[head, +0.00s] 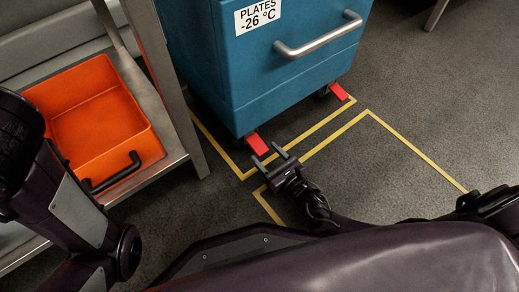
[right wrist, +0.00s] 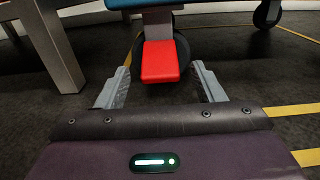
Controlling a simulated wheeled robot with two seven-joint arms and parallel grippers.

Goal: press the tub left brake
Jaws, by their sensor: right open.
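The blue tub (head: 262,60) stands on castors, with a steel handle and a label reading "PLATES -26 °C". Its left brake (head: 257,144) is a red pedal sticking out at the near left corner; it also shows in the right wrist view (right wrist: 160,62), in front of a dark wheel. My right gripper (head: 270,156) is open and empty, low over the floor just in front of this pedal. In the right wrist view, the pedal appears centred between the fingers (right wrist: 160,88), with no contact visible. My left arm shows at the left; its gripper is not in view.
A second red brake pedal (head: 339,91) is at the tub's right corner. A metal rack (head: 178,120) holding an orange bin (head: 70,84) with a black handle stands left of the tub. Yellow lines (head: 400,138) mark the floor; the grey floor at right is clear.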

